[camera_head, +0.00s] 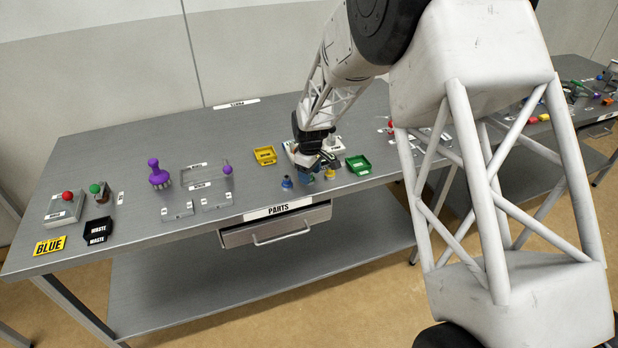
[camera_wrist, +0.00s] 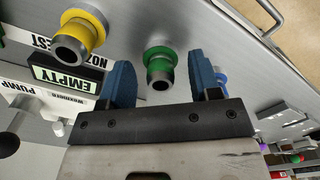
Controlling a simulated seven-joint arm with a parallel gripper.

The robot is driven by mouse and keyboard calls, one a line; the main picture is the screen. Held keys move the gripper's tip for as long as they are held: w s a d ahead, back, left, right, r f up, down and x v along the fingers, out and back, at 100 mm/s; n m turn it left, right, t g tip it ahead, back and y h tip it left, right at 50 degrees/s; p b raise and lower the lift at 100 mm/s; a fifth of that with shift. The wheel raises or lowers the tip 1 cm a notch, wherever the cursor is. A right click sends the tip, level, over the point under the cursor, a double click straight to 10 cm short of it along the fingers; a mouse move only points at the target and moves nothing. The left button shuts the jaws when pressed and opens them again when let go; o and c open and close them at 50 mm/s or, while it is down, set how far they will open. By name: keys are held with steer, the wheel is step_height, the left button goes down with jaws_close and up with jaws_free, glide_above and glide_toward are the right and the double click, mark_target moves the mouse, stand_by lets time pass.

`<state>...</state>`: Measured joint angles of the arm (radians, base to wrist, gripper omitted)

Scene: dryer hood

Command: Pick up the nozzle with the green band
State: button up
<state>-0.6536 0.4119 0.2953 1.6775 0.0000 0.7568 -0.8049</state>
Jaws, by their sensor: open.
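The nozzle with the green band (camera_wrist: 159,66) shows in the wrist view as a grey metal tube with a green collar. It stands on the grey bench between the two blue fingers of my gripper (camera_wrist: 160,76), with a visible gap to each finger. My gripper is open and holds nothing. In the head view my gripper (camera_head: 318,164) is low over the bench's front edge, and the green-banded nozzle is hard to make out beneath it.
A yellow-banded nozzle (camera_wrist: 79,38) stands to the left, and a blue-banded one (camera_wrist: 221,79) is partly behind the right finger. Yellow (camera_head: 265,155) and green (camera_head: 358,164) trays flank my gripper.

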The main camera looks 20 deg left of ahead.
steer(key=shift+c, duration=0.4)
jaws_close()
steer(key=shift+r, duration=0.2)
steer(key=shift+r, duration=0.6)
steer(key=shift+s+d+r, duration=0.15)
steer(key=shift+s+r, duration=0.05)
steer(key=shift+r, duration=0.35)
steer(key=shift+s+d+r, duration=0.15)
steer(key=shift+r, duration=0.35)
steer(key=s+d+r, duration=0.1)
steer(key=s+d, duration=0.8)
steer(key=s, duration=0.3)
steer(key=shift+r, duration=0.15)
steer(key=shift+s, duration=0.1)
steer(key=shift+a, duration=0.1)
